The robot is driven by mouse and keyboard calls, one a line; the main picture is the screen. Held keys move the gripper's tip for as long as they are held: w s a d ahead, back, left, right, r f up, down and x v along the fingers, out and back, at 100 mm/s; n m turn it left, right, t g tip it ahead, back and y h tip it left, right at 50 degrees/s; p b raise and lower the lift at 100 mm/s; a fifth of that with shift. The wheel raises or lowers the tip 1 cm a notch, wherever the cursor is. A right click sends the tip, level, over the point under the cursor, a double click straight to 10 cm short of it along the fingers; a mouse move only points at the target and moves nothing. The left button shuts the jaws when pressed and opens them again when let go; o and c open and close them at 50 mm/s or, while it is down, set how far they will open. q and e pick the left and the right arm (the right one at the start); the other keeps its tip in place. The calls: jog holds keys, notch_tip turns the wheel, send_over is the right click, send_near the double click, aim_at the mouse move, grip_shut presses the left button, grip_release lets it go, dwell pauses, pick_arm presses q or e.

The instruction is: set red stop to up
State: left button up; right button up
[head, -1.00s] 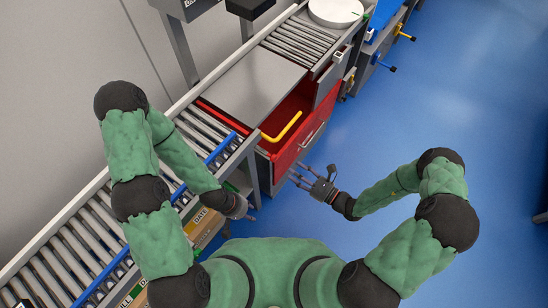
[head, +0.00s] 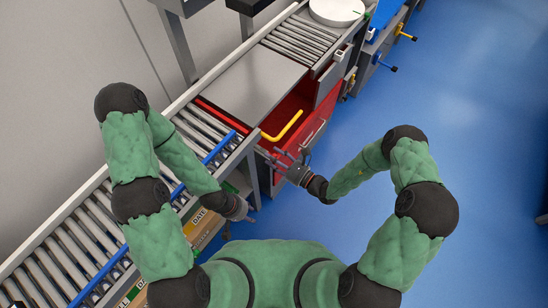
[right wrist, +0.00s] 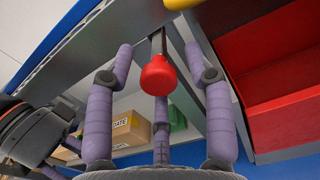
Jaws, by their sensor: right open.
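The red stop shows as a red knob (right wrist: 158,76) in the right wrist view, on a short flat stem at a metal frame edge. Whether it counts as up or down I cannot tell. My right gripper (head: 283,157) is open at the conveyor's front side, beside the red tub. In the right wrist view its purple fingers (right wrist: 160,95) are spread around the knob, with no clear contact. In the head view I cannot make out the knob. My left gripper (head: 249,212) is low by the conveyor's side; its fingers are too small to read.
A red tub (head: 274,156) with a yellow bar (head: 283,127) sits in the conveyor line beside a grey plate (head: 247,82). A blue rail (head: 219,148) crosses the rollers. Cardboard boxes (right wrist: 130,128) stand on a shelf below. Blue floor at right is clear.

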grip_shut()
jog(key=shift+r, duration=0.1)
notch_tip(320, 180, up, 5)
jog(key=p, duration=0.5)
jog(key=shift+r, duration=0.2)
jog(key=shift+w, duration=0.1)
grip_release()
